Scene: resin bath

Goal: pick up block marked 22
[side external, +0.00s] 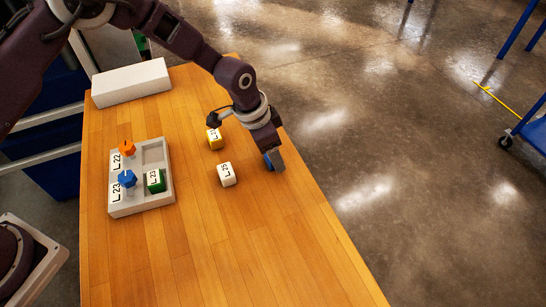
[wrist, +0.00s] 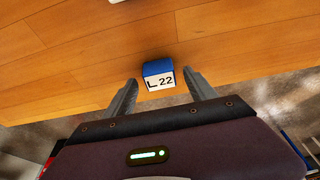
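The block marked 22 (wrist: 158,75) has a blue top and a white face reading "L 22" in the wrist view. It sits on the wooden table near its edge. My gripper (wrist: 160,80) is open, with one finger on each side of the block and gaps visible between fingers and block. In the side view my gripper (side external: 274,158) is low over the table's right edge, and a bit of blue shows at its fingers; most of the block is hidden there.
A white block marked 25 (side external: 226,174) and a yellow block (side external: 214,139) stand left of my gripper. A white box (side external: 131,83) lies behind.

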